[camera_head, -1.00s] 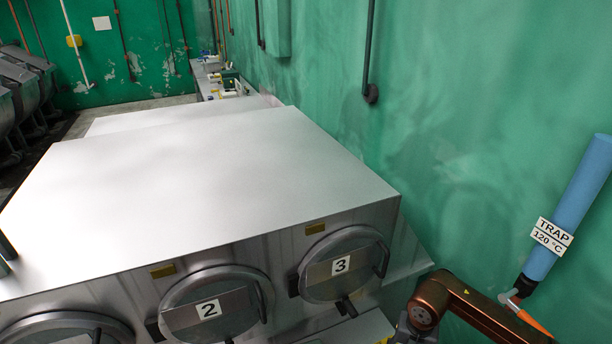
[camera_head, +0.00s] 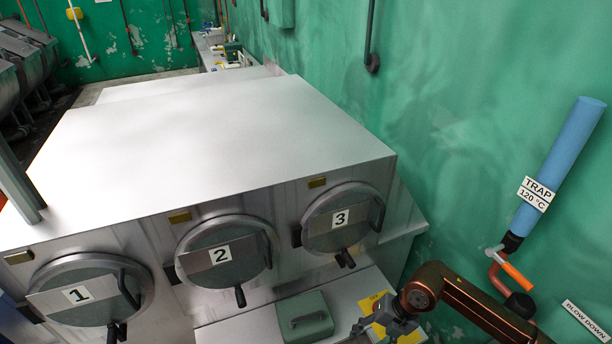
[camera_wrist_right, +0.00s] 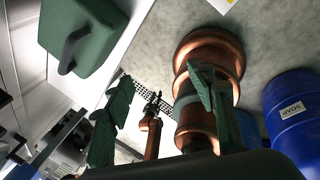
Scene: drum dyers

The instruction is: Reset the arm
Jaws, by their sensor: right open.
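My right arm comes in copper-coloured from the lower right of the head view. Its gripper (camera_head: 372,326) is below drum door 3 (camera_head: 340,218), beside the yellow sign. In the right wrist view the two fingers of the gripper (camera_wrist_right: 160,100) stand wide apart with nothing held between them. Copper parts that look like my own body show beyond the fingers.
Drum doors 1 (camera_head: 85,292) and 2 (camera_head: 226,255) face me. A green case (camera_head: 305,318) lies on the ledge below. A blue TRAP pipe (camera_head: 560,165) with an orange-handled valve is on the right wall. A blue soap drum (camera_wrist_right: 302,108) shows in the wrist view.

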